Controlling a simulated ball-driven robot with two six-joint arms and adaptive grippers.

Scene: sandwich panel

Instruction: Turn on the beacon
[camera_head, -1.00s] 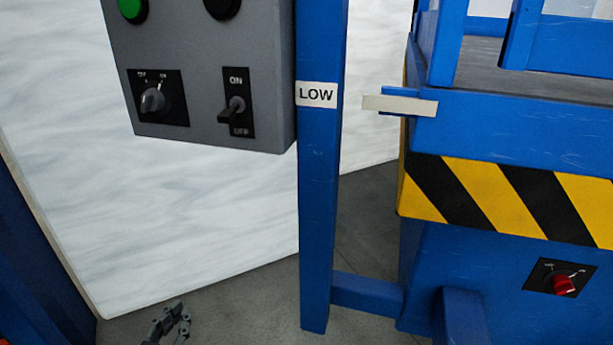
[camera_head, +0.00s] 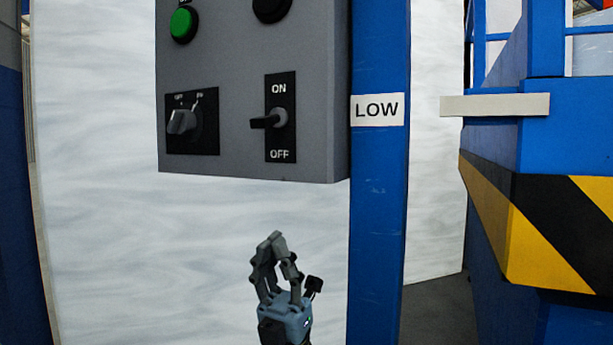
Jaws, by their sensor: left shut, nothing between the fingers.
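A grey control panel (camera_head: 235,85) hangs at the upper left of the head view. It bears a rotary knob (camera_head: 184,122) on a black plate with small, blurred labels. To its right is a toggle switch (camera_head: 270,121) on a black plate marked ON above and OFF below. Its lever sticks out toward the left; I cannot tell its setting. No label that I can read names the beacon. My left gripper (camera_head: 275,243) is shut and empty, fingers pointing up, below the panel and apart from it. My right gripper is not in view.
A green button (camera_head: 183,24) and a black button (camera_head: 270,7) sit at the panel's top. A blue post (camera_head: 378,210) with a LOW label (camera_head: 377,109) stands right of the panel. A blue platform with a yellow-black striped edge (camera_head: 535,245) is at right. Space below the panel is open.

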